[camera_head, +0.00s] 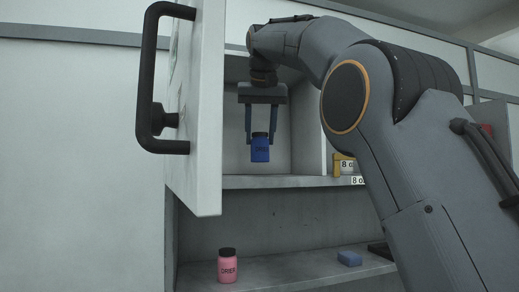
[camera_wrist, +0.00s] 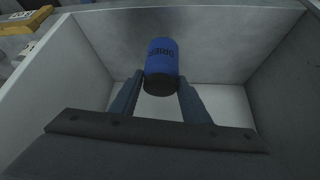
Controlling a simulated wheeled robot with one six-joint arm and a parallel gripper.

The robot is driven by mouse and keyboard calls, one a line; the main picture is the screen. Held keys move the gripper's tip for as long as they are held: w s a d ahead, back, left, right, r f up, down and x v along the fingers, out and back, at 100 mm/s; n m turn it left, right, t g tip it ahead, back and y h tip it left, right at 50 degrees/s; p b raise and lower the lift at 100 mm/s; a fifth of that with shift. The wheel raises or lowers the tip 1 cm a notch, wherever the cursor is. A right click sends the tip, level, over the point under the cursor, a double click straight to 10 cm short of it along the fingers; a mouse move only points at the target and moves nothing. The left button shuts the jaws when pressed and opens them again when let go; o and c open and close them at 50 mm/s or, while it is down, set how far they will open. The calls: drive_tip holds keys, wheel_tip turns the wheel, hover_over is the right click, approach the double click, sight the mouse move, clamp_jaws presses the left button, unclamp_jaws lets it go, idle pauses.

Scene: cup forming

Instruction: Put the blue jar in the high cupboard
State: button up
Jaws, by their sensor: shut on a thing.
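The blue jar (camera_head: 260,150) has a black lid and dark lettering. My gripper (camera_head: 261,134) points down and is shut on it near the lid, with one finger on each side. The jar hangs upright in front of or inside the high cupboard (camera_head: 303,120), above its shelf level; how deep it is cannot be told from the head view. In the wrist view the jar (camera_wrist: 161,62) is between my fingertips (camera_wrist: 160,85), with the cupboard's grey walls (camera_wrist: 262,75) around it. The cupboard door (camera_head: 207,110) with a black handle stands open at the left.
A pink jar (camera_head: 228,268) with a black lid stands on the lower shelf (camera_head: 280,271). A blue block (camera_head: 349,258) lies further right on it. Yellow items with "8 oz" labels (camera_head: 345,165) sit right of the cupboard. The cupboard floor (camera_wrist: 215,102) beside the jar looks clear.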

sight(260, 146)
drive_tip(key=shift+s+f, duration=0.1)
drive_tip(key=shift+f, duration=1.3)
drive_tip(key=shift+w+f, duration=0.2)
drive_tip(key=shift+f, duration=0.25)
drive_tip(key=shift+f, duration=0.2)
drive_tip(key=o, duration=1.1)
drive_tip(key=shift+r+p, duration=0.25)
drive_tip(key=shift+p, duration=0.05)
drive_tip(key=v, duration=1.1)
drive_tip(key=shift+s+r, duration=0.2)
drive_tip(key=shift+r, duration=0.15)
